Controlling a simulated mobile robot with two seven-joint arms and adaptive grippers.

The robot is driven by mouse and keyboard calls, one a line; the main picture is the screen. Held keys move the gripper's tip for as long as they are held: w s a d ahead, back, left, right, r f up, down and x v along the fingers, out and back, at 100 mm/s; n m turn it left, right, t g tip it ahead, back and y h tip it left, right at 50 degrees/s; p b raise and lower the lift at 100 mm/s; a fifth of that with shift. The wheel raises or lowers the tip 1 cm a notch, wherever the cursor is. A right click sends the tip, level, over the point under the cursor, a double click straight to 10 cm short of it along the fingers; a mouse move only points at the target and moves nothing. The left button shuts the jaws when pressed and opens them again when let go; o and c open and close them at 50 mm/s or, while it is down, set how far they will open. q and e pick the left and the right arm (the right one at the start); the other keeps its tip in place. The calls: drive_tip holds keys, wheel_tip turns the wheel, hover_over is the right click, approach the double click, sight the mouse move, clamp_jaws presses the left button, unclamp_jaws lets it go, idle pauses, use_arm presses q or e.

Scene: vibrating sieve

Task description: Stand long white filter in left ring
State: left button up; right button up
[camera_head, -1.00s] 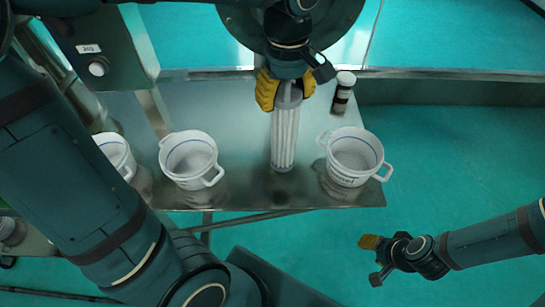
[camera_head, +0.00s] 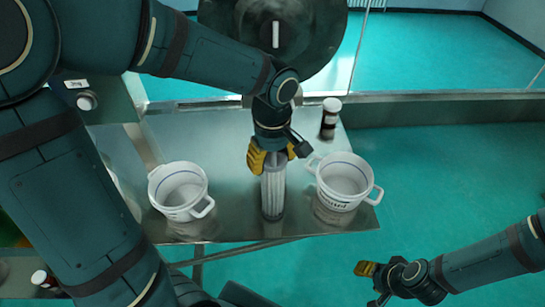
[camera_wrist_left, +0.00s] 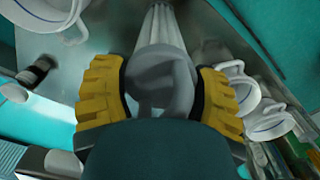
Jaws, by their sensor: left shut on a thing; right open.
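The long white filter (camera_head: 273,192) is a ribbed white cylinder with a grey end, upright near the table's front edge between two white pots. My left gripper (camera_head: 270,158), with yellow fingers, is shut on its top end. In the left wrist view the fingers (camera_wrist_left: 164,88) close around the filter's grey cap, and its white ribs (camera_wrist_left: 160,28) run away beyond. I cannot tell whether its lower end touches the table. My right gripper (camera_head: 366,270) is open and empty, away from the table at the lower right. I cannot pick out the left ring.
A white pot (camera_head: 180,190) stands left of the filter and another (camera_head: 343,182) close to its right. A dark bottle with a white cap (camera_head: 330,118) stands behind the right pot. The metal table (camera_head: 225,140) is bare behind the filter. A large dark round part (camera_head: 225,18) is at the back.

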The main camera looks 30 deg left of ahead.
use_arm(q)
drive_tip(key=shift+f, duration=0.15)
drive_tip(key=o, duration=1.3)
drive_tip(key=shift+o, duration=0.2)
